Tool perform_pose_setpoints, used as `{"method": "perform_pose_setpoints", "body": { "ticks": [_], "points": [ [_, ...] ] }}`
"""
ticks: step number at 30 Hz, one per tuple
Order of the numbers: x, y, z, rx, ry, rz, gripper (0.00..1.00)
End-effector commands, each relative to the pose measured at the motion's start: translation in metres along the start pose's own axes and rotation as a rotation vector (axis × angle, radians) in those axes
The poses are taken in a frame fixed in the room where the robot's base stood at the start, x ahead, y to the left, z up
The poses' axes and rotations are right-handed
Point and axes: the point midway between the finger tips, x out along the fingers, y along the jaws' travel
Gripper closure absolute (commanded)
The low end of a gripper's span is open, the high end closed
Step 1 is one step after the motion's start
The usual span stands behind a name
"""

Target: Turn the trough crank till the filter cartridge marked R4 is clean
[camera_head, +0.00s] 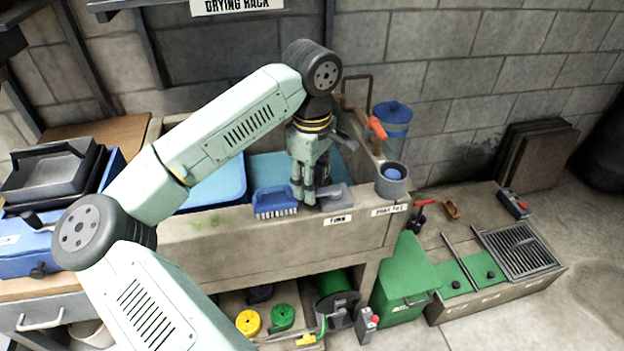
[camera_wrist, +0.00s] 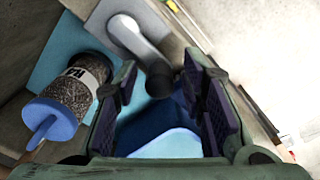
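The filter cartridge marked R4 (camera_wrist: 75,88) shows in the wrist view at left, with a speckled grey-brown body, a white label and a blue end cap. The grey crank (camera_wrist: 133,37) runs down from a round hub to a dark knob (camera_wrist: 159,83). My gripper (camera_wrist: 160,70) is open. The knob appears between its two padded fingers, with gaps to both; I cannot tell its depth exactly. In the head view my gripper (camera_head: 310,198) points down at the trough's front wall (camera_head: 270,240), near the "TURN" label (camera_head: 338,220). The cartridge is hidden there behind my arm.
A blue brush (camera_head: 275,203) lies on the trough rim just left of my gripper. To the right are a grey cup (camera_head: 391,181) and a blue-lidded container (camera_head: 392,125). A green bin (camera_head: 405,280) and a drain grate (camera_head: 517,250) stand lower right. Open floor lies at far right.

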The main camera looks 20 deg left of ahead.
Motion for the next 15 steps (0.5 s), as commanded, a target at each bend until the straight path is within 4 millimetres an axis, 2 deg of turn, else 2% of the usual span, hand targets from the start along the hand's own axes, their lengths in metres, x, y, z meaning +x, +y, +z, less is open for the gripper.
{"method": "perform_pose_setpoints", "body": {
  "ticks": [2, 15],
  "points": [
    [-0.0002, 0.0001, 0.0000, 0.000, 0.000, 0.000, 0.70],
    [-0.0004, 0.0000, -0.0001, 0.000, 0.000, 0.000, 1.00]
  ]
}}
